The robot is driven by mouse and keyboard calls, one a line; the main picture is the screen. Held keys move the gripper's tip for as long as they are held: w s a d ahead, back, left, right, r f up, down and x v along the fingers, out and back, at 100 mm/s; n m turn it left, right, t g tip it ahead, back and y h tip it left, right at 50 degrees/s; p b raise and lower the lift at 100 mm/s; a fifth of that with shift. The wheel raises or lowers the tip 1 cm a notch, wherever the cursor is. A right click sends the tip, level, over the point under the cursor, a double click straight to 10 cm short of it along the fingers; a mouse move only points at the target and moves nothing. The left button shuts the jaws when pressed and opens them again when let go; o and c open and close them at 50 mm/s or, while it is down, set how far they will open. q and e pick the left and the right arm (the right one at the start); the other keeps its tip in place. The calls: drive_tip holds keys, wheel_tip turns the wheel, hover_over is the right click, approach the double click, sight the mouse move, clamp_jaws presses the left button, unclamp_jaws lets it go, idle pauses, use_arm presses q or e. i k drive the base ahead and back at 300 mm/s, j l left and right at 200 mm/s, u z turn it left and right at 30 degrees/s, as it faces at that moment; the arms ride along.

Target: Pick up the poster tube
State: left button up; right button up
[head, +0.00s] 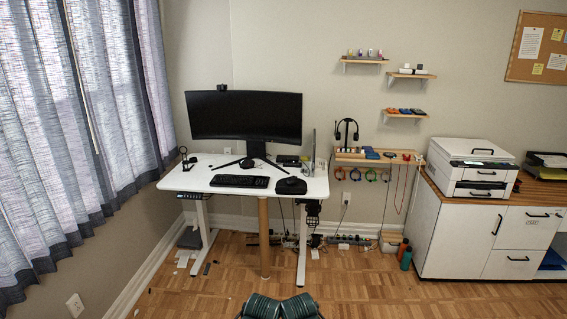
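The poster tube (263,238) appears to be the tall brown cylinder standing upright on the floor at the front edge of the white desk (205,175). Its top reaches about the height of the desktop, and its lower end is on the wood floor. It stands between the two white desk legs. Neither of my grippers can be made out in the head view; only dark parts show at the bottom edge.
A monitor (245,115), keyboard (240,181) and black bag-like item (291,186) are on the desk. Cables and power strips (350,240) lie behind. Small scraps litter the floor at left. A printer (470,165) stands on a cabinet (465,235) at right. The front floor is mostly clear.

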sight(262, 201)
drive_tip(key=i+z, duration=0.2)
drive_tip(key=i, duration=1.55)
drive_tip(key=i+l+u, duration=0.2)
drive_tip(key=i+l, duration=0.2)
drive_tip(key=l, duration=0.2)
drive_tip(key=i+l+u, duration=0.25)
drive_tip(key=l, duration=0.35)
drive_tip(key=i+l+u, duration=0.1)
drive_tip(key=i+l, duration=0.15)
drive_tip(key=i+l+u, duration=0.1)
drive_tip(key=l, duration=0.65)
drive_tip(key=i+l, duration=0.15)
drive_tip(key=l+u, duration=0.05)
drive_tip(key=l, duration=0.05)
